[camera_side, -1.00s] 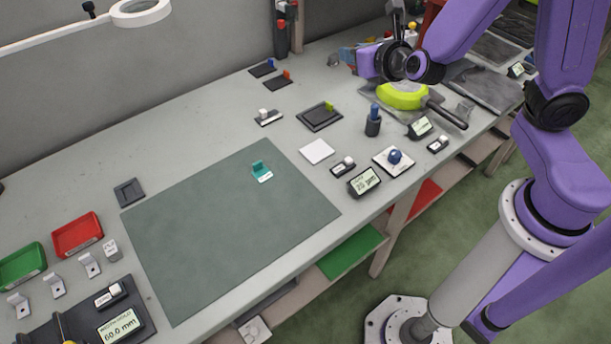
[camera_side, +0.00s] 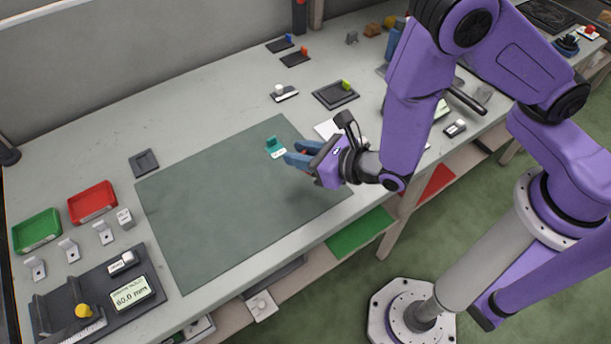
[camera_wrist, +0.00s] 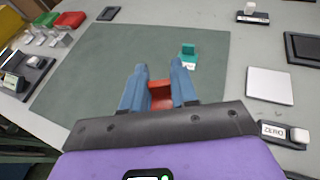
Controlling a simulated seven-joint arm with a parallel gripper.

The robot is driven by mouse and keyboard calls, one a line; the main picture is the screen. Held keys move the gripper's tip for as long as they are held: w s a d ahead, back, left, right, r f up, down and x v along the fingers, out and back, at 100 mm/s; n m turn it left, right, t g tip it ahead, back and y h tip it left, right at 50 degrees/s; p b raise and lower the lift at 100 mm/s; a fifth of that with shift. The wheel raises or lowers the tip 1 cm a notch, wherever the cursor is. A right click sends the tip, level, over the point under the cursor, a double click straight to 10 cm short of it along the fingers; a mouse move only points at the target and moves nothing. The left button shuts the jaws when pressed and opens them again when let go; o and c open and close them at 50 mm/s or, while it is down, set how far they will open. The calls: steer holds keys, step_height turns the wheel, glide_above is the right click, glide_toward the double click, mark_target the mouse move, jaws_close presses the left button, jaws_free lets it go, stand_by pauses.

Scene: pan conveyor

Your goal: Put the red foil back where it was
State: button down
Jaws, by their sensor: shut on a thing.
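My gripper (camera_side: 293,154) is above the right part of the grey-green mat (camera_side: 220,215), pointing left. Its blue fingers are shut on a small red piece, the red foil (camera_wrist: 161,94), which sits between them in the wrist view. In the side view the fingers hide most of the foil. My gripper (camera_wrist: 159,68) appears to hold it clear of the mat. A teal holder with a white label (camera_side: 274,147) stands on the mat just beyond the fingertips; it also shows in the wrist view (camera_wrist: 188,52). Where the foil was before cannot be told.
A red tray (camera_side: 92,202) and green tray (camera_side: 37,231) stand at the left, near small metal brackets and a gauge display (camera_side: 131,292). A dark square plate (camera_side: 144,163) lies beyond the mat. A white square plate (camera_wrist: 270,86) lies right of it. Most of the mat is clear.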

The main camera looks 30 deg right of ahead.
mark_target(302, 182)
steer(key=shift+f, duration=3.1)
steer(key=shift+f, duration=0.6)
steer(key=c, duration=0.9)
jaws_free()
